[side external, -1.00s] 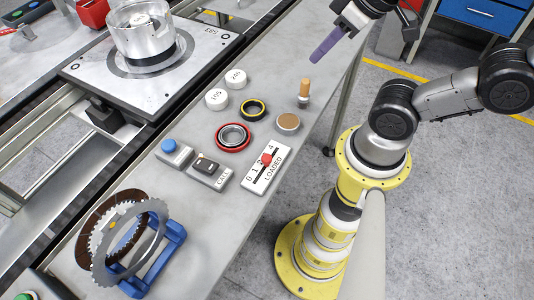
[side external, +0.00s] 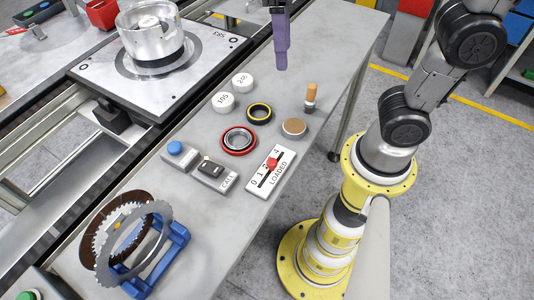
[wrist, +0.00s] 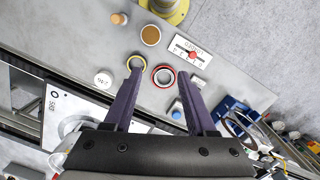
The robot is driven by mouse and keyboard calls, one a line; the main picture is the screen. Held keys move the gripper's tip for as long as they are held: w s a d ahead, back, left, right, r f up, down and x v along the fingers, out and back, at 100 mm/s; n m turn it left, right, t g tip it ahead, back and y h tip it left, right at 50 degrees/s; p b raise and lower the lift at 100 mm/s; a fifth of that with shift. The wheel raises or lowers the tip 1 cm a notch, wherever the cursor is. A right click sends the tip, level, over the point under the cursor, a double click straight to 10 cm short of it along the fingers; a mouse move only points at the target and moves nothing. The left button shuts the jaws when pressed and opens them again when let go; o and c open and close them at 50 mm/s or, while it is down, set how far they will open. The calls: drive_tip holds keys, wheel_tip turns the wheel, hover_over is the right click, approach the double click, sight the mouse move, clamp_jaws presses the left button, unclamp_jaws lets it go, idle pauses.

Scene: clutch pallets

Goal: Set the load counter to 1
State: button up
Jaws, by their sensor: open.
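The load counter (side external: 283,178) is a white plate on the bench marked LOADED, with a row of digits and a dark slot. Its red knob (side external: 271,164) stands between the 2 and the 4, and the digit there is hidden. In the wrist view the counter (wrist: 183,57) lies at the upper right, with its red knob (wrist: 192,55). My gripper (side external: 281,66) has purple fingers pointing down, high above the bench and beyond the counter. In the wrist view my gripper (wrist: 160,70) is open and empty, with its fingers apart.
A call button box (side external: 212,172) and a blue button box (side external: 178,153) stand left of the counter. Rings (side external: 225,146), a brown-topped disc (side external: 294,128), a wooden-handled stamp (side external: 311,96) and white weights (side external: 223,102) stand behind. A blue stand (side external: 174,245) holds toothed discs.

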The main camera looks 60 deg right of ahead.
sight(271, 162)
drive_tip(key=w+a+f+n+g+h, duration=0.15)
drive_tip(key=a+f+n+h, duration=0.35)
drive_tip(key=a, duration=0.8)
drive_tip(key=s+d+f, duration=0.1)
drive_tip(key=f, duration=0.3)
drive_tip(key=s+d+f+y, duration=0.1)
drive_tip(key=f, duration=0.4)
drive_tip(key=s+d+f+g+y, duration=0.1)
drive_tip(key=s+d+f, duration=0.1)
drive_tip(key=f, duration=0.2)
drive_tip(key=shift+f+m, duration=0.3)
drive_tip(key=shift+f, duration=0.05)
clamp_jaws()
